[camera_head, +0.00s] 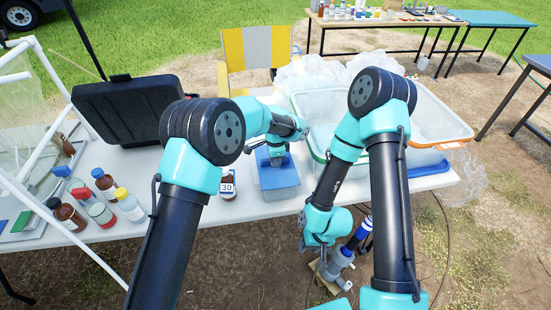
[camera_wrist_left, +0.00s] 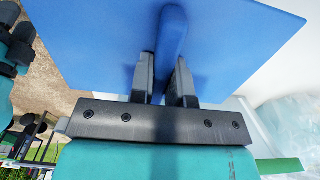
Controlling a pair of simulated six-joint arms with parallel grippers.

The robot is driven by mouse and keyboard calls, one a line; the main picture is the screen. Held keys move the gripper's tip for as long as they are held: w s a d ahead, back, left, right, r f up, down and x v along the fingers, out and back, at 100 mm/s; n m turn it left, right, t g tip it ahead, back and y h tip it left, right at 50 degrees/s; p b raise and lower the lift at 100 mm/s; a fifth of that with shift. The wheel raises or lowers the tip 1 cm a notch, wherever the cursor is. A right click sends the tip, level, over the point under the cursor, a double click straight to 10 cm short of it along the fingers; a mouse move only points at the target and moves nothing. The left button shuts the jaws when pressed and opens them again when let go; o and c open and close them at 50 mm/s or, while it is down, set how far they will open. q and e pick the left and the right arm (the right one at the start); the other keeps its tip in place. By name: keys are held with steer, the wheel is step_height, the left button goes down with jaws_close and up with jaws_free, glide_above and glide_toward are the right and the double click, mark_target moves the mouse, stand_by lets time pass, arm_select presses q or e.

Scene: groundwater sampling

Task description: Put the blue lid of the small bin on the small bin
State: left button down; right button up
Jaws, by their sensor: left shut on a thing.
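The blue lid (camera_head: 279,177) is a flat rectangle with a raised ridge handle, near the middle of the white table in the head view. My left gripper (camera_head: 277,157) is above it, shut on the handle. In the left wrist view the two fingers (camera_wrist_left: 164,88) pinch the ridge, and the lid (camera_wrist_left: 90,45) fills the upper part.
A sample bottle (camera_head: 228,186) stands just left of the bin, with several more bottles (camera_head: 105,183) farther left. An open black case (camera_head: 125,108) is behind. A large clear bin (camera_head: 322,104) stands to the right. A grey and blue device (camera_head: 341,262) is below the table edge (camera_head: 262,211).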

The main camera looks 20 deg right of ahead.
arm_select(q)
steer(key=shift+f, duration=0.15)
steer(key=c, duration=1)
jaws_free()
step_height(320, 180, up, 18)
steer(key=shift+f, duration=0.25)
steer(key=shift+a, duration=0.1)
stand_by(0.4)
